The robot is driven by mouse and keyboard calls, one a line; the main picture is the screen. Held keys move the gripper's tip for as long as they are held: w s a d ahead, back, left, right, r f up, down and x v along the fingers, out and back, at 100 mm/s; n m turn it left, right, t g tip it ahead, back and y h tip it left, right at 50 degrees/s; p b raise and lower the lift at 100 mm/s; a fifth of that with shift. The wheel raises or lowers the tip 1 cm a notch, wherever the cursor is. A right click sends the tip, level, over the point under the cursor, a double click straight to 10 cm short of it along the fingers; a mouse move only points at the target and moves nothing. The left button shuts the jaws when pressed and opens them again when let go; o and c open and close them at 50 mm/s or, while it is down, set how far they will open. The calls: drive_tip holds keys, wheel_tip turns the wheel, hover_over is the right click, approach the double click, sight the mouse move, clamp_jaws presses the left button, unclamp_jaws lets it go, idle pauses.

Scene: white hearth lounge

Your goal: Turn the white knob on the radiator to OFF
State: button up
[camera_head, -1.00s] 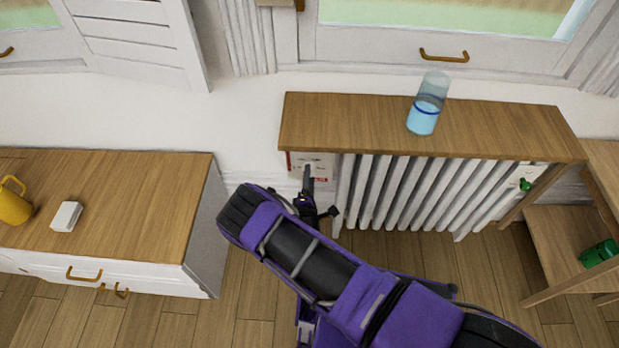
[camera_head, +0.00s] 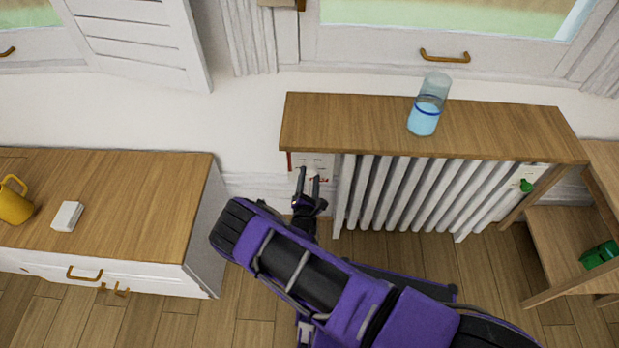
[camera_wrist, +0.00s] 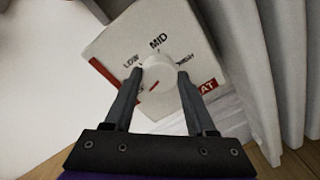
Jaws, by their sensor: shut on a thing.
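The white knob (camera_wrist: 160,88) sits on a pale dial plate (camera_wrist: 112,42) marked LOW, MID and HIGH, at the left end of the radiator (camera_head: 425,195). A short red line shows on the knob, slanting toward the lower left. Another label beside the left finger is mostly hidden. My gripper (camera_wrist: 157,82) is shut on the knob, one finger on each side. In the head view my gripper (camera_head: 308,178) reaches the plate under the left end of the wooden shelf, and the knob is small there between the fingertips.
A glass with blue liquid (camera_head: 425,108) stands on the shelf (camera_head: 340,125) above the radiator. A green knob (camera_head: 526,185) is at the radiator's right end. A green object (camera_head: 598,256) lies right.

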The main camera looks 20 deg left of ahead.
idle(0.4)
drive_tip(key=o, duration=1.4)
drive_tip(key=shift+c, duration=0.2)
drive_tip(key=s+d+p, duration=0.1)
drive_tip(key=s+d, duration=0.2)
drive_tip(key=s, duration=1.4)
drive_tip(key=shift+d+r, duration=0.2)
drive_tip(key=shift+r, duration=0.15)
